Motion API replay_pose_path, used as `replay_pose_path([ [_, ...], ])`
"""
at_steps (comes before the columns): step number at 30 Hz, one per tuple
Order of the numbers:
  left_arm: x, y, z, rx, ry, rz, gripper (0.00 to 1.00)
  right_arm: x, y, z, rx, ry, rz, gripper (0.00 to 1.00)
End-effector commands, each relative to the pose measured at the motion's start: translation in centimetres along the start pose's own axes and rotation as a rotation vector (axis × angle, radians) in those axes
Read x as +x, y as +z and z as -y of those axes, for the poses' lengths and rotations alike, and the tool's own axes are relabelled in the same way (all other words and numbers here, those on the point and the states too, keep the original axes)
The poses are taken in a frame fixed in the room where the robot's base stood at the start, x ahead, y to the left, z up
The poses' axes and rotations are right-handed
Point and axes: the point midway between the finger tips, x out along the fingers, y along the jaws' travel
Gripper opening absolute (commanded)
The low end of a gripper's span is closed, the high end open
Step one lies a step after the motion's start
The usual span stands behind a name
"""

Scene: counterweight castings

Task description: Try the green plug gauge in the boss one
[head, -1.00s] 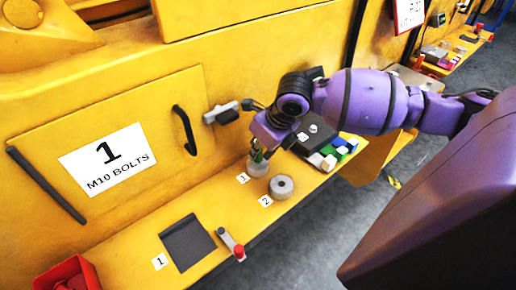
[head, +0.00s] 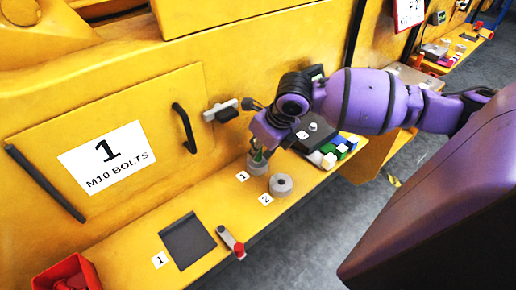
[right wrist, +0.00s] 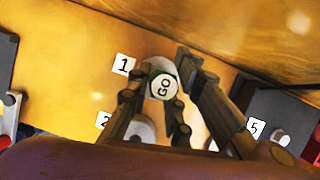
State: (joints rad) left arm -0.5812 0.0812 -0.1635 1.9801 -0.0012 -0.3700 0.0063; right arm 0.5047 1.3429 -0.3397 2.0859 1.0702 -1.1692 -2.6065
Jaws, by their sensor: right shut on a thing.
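The green plug gauge (head: 258,156) is in my right gripper (head: 261,151), which is shut on it, upright. Its round end marked GO (right wrist: 165,87) faces the right wrist camera, between the fingers. Boss one (head: 257,168), a grey round casting beside label 1, is directly below the gauge. It shows partly behind the gauge in the right wrist view (right wrist: 157,66). The fingers hide the gauge's lower end, so I cannot tell whether it is in the bore. My left gripper is not in view.
Boss two (head: 281,185), with an open hole, stands close by at the front. Coloured blocks (head: 337,152) and a dark case lie to the right. A dark mat (head: 188,243), a red-ended gauge (head: 231,242) and a red bin (head: 66,276) are at left.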

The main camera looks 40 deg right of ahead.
Motion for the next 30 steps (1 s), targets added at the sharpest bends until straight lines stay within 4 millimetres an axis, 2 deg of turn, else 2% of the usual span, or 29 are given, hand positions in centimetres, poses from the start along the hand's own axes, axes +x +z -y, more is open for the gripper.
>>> replay_pose_path([
  [7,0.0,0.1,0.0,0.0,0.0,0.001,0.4,0.2,-0.3,-0.1,0.001,0.002,-0.006,0.0],
  [8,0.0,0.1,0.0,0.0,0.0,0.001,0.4,0.2,-0.3,-0.1,0.001,0.002,-0.006,0.23],
  [12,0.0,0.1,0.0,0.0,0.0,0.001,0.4,0.2,-0.2,-0.1,0.001,0.002,-0.005,0.41],
  [23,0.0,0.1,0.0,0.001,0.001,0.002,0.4,-0.2,-0.1,0.0,0.0,0.0,-0.003,0.41],
  [26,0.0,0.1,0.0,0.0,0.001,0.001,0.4,-1.3,-0.1,0.1,-0.001,-0.002,-0.002,0.41],
  [30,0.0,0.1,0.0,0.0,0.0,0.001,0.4,-4.1,-0.1,0.2,-0.002,-0.005,-0.002,0.41],
])
